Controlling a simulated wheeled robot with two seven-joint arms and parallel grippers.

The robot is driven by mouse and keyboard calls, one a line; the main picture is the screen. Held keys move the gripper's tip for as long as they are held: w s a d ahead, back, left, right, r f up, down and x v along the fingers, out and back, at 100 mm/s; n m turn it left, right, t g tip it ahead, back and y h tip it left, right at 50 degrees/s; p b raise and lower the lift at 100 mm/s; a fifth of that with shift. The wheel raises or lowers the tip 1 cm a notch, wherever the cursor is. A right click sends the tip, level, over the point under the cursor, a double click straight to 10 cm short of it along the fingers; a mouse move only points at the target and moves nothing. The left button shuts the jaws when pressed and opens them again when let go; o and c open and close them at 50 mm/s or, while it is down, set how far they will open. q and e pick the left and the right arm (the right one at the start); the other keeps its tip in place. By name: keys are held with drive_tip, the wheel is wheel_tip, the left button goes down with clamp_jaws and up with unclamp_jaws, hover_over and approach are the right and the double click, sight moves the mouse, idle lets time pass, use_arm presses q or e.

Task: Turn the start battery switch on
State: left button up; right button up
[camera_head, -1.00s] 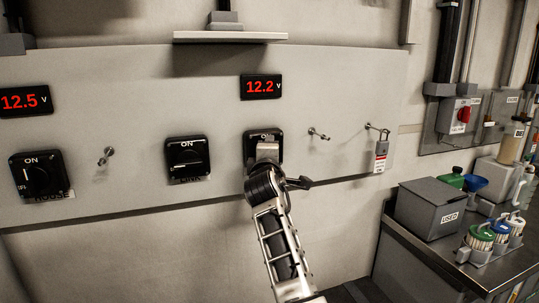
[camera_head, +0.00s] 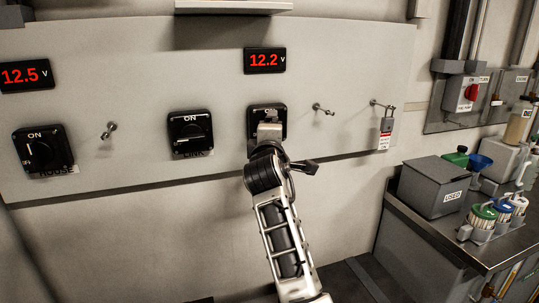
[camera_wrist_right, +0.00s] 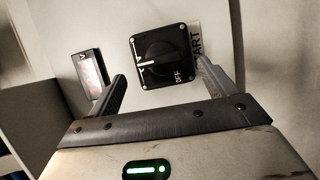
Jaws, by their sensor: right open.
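The start battery switch (camera_head: 267,110) is a black square plate with a round knob, below the 12.2 V display. My right gripper (camera_head: 269,128) is in front of it and hides its lower part in the head view. In the right wrist view the switch (camera_wrist_right: 163,58) shows beyond and between the open fingertips of my right gripper (camera_wrist_right: 160,80). The jaws look empty, and I cannot tell whether a finger touches the plate. A white mark shows on the left of the knob; "OFF" is at the plate's lower right, with part of "START" beside it. My left gripper is not in view.
The link switch (camera_head: 190,133) and house switch (camera_head: 43,150) are to the left on the same panel. A padlock with a tag (camera_head: 385,132) hangs at right. A grey "USED" box (camera_head: 434,188) and several bottles stand on the right bench.

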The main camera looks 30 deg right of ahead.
use_arm(q)
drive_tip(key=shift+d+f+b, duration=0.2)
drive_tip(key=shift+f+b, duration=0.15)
drive_tip(key=shift+b, duration=0.4)
use_arm(e)
drive_tip(key=v, duration=1.1)
drive_tip(key=shift+s, duration=0.1)
